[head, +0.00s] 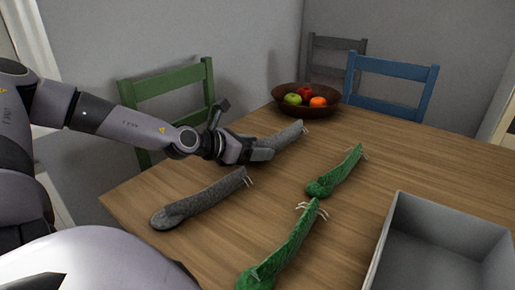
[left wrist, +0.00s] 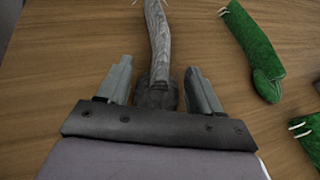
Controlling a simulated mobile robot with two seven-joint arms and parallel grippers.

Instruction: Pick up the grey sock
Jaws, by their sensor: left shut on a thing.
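Two grey socks lie on the wooden table (head: 420,165). The far grey sock (head: 288,134) has its near end at my left gripper (head: 262,152). In the left wrist view this grey sock (left wrist: 159,35) runs from the top edge down between the two fingers of my left gripper (left wrist: 157,75). The gripper is shut on its near end, low at the tabletop. The other grey sock (head: 200,200) lies apart, nearer to me, with pale strands at its right end. My right gripper is in neither view.
Two green socks, one farther (head: 337,174) and one nearer (head: 284,250), lie right of the grey ones. A grey open box (head: 447,226) stands at the right. A brown fruit bowl (head: 300,109) stands at the back. Green (head: 166,84) and blue (head: 393,69) chairs stand beyond the table.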

